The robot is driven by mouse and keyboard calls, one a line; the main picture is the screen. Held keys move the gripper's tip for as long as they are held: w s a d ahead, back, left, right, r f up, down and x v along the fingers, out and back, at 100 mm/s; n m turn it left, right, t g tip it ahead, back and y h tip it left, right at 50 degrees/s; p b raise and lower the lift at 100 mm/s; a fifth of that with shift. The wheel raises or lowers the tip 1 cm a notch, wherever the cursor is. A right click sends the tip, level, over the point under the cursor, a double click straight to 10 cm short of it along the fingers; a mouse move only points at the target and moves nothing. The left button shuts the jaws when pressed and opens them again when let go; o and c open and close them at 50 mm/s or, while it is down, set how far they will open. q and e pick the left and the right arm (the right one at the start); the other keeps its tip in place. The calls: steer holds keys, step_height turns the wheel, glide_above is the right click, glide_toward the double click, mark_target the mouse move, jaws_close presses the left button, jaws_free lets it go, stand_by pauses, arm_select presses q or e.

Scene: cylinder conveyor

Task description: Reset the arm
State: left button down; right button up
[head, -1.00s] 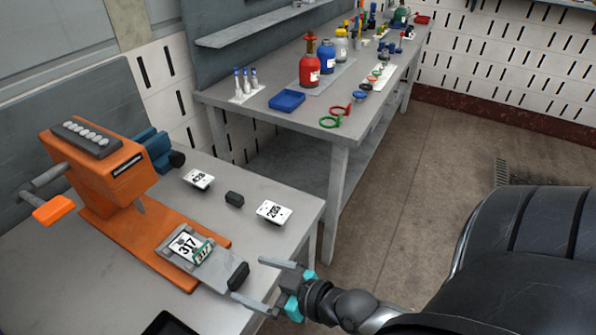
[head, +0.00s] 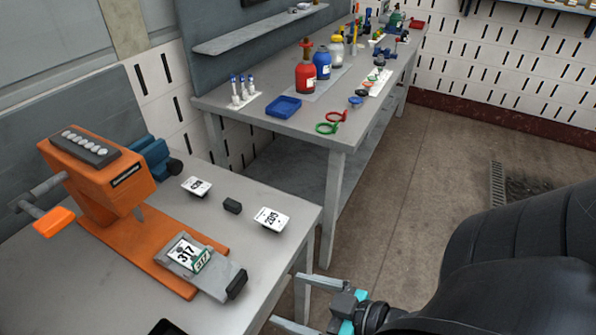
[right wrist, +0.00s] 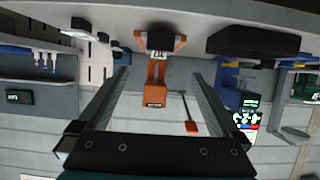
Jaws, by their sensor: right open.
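My right gripper (head: 297,302) is open and empty in the head view, at the near right edge of the grey table. Its two fingers also show spread apart in the right wrist view (right wrist: 152,100). An orange press (head: 115,185) stands on the table to the left of it, with a grey slide holding a plate marked 317 (head: 184,252). The press appears small, between the fingers, in the right wrist view (right wrist: 154,92). My left gripper is in neither view.
Plates marked 205 (head: 271,219) and another number (head: 196,187) lie on the table with a black block (head: 232,206) between them. A second table (head: 318,125) behind holds a blue tray (head: 284,106), bottles and rings.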

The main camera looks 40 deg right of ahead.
stand_by(0.4)
steer(key=s+d+f+m+g+h+b, duration=0.1)
steer(key=s+d+f+g+h+b, duration=0.15)
steer(key=f, duration=1.05)
steer(key=s+d+f+m+g+h+b, duration=0.15)
steer(key=s+d+f, duration=0.25)
steer(key=f, duration=0.9)
steer(key=s+a+f+g+b, duration=0.1)
steer(key=s+a+f+g, duration=0.3)
steer(key=f, duration=0.5)
steer(key=s+a+f+g+b, duration=0.1)
steer(key=s+a+f+g, duration=0.2)
steer(key=s+f, duration=0.6)
steer(key=shift+s+a+f+n+g+h, duration=0.15)
steer(key=shift+a+f+n+g+h, duration=0.15)
steer(key=shift+a+f+n+g, duration=0.15)
